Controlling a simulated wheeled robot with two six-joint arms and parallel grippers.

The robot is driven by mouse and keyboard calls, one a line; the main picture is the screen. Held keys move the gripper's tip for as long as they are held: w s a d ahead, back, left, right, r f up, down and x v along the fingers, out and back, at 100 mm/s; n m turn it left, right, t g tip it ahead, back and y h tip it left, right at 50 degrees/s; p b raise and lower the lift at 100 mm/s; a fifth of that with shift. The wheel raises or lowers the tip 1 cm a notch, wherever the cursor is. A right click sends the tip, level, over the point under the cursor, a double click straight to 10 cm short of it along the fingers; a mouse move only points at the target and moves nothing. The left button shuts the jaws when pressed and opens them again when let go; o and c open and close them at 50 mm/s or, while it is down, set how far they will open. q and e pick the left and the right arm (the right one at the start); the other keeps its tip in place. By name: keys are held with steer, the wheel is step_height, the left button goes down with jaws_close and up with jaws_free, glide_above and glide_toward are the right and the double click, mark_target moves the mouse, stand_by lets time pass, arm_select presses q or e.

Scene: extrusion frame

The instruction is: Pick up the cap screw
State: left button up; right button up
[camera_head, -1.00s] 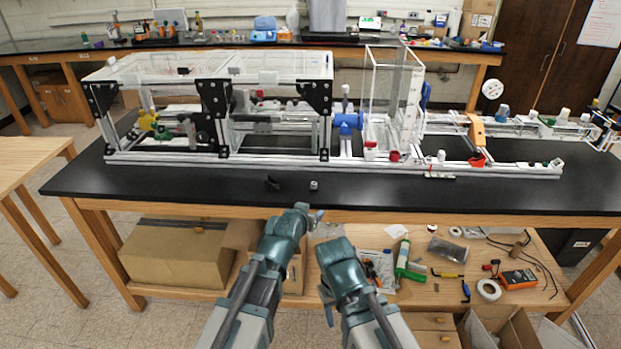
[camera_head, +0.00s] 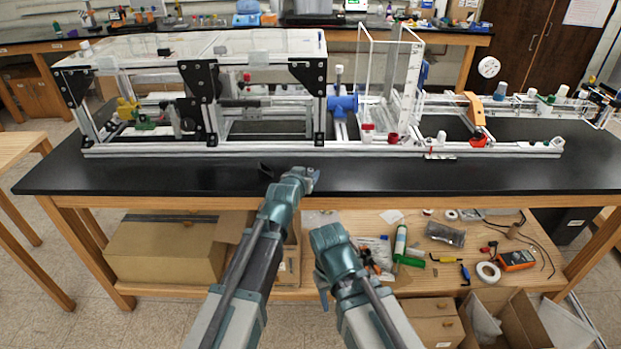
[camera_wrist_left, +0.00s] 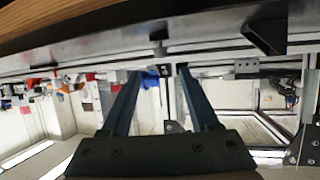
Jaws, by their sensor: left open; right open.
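A small dark piece that looks like the cap screw (camera_wrist_left: 158,48) shows in the left wrist view, on the bench top just beyond and between my open left fingers. In the head view my left gripper (camera_head: 313,180) is over the front edge of the black bench top and largely hides that piece. The left jaws are apart and empty. My right gripper (camera_head: 322,291) hangs lower, in front of the bench and well away from the piece; its fingers are mostly hidden by its wrist.
A black bracket (camera_head: 266,170) lies on the black bench top (camera_head: 400,178), left of my left gripper; it also shows in the wrist view (camera_wrist_left: 266,36). The long extrusion frame (camera_head: 250,150) stands behind. A lower shelf (camera_head: 400,285) holds boxes and tools.

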mark_target(310, 172)
arm_select(q)
steer(key=x, duration=0.2)
steer(key=shift+w+d+f, duration=0.1)
steer(key=shift+w, duration=0.2)
steer(key=shift+w+f+b, duration=0.15)
steer(key=shift+f+b, duration=0.05)
steer(key=shift+b, duration=0.25)
steer(key=b+x, duration=0.1)
steer(key=x, duration=0.1)
steer(key=f+b+x, duration=0.1)
steer(key=x, duration=0.1)
steer(key=shift+w+f+b, duration=0.1)
steer(key=shift+w+b, duration=0.1)
steer(key=shift+b, duration=0.1)
jaws_close()
